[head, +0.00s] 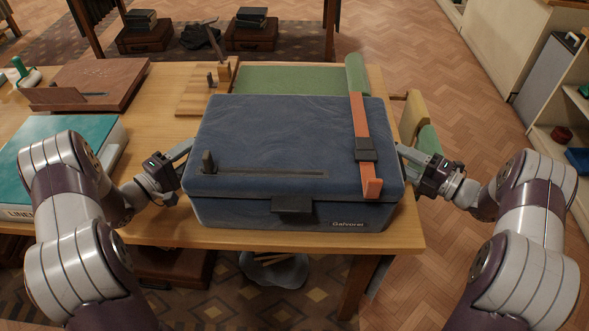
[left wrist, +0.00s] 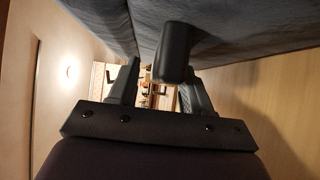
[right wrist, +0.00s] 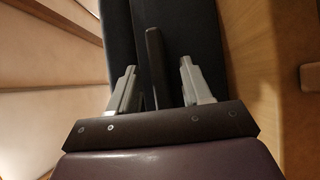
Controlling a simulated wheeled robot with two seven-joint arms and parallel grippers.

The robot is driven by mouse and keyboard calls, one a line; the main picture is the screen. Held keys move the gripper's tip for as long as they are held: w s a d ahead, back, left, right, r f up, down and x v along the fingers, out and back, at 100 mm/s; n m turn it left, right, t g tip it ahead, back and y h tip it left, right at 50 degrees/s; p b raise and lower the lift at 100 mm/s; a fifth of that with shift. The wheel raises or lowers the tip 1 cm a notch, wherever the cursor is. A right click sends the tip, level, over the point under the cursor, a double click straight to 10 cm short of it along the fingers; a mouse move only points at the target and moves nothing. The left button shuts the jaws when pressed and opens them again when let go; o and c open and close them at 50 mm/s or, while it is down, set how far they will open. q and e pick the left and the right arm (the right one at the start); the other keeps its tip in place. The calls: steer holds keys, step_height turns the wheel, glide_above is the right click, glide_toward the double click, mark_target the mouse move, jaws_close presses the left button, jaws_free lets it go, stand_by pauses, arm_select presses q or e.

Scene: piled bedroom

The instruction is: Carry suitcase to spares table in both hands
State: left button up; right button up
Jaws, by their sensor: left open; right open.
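The blue suitcase (head: 285,165) lies flat and closed on the wooden table, with an orange strap on its right side and a dark tab at its front. My left gripper (head: 186,155) is at its left side; in the left wrist view its open fingers (left wrist: 155,85) stand around a dark handle (left wrist: 176,52). My right gripper (head: 404,156) is at its right side; in the right wrist view its open fingers (right wrist: 160,88) stand on either side of a dark upright handle (right wrist: 154,60). I cannot tell whether the fingers touch the handles.
The table (head: 395,235) also bears a teal book (head: 70,150), a brown board (head: 95,82) and a green mat (head: 275,78). Shelves (head: 570,130) are at the right. Open floor (head: 450,110) lies between.

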arm_select(q)
jaws_close()
arm_select(e)
jaws_close()
arm_select(q)
steer(key=shift+f, duration=0.1)
stand_by(1.1)
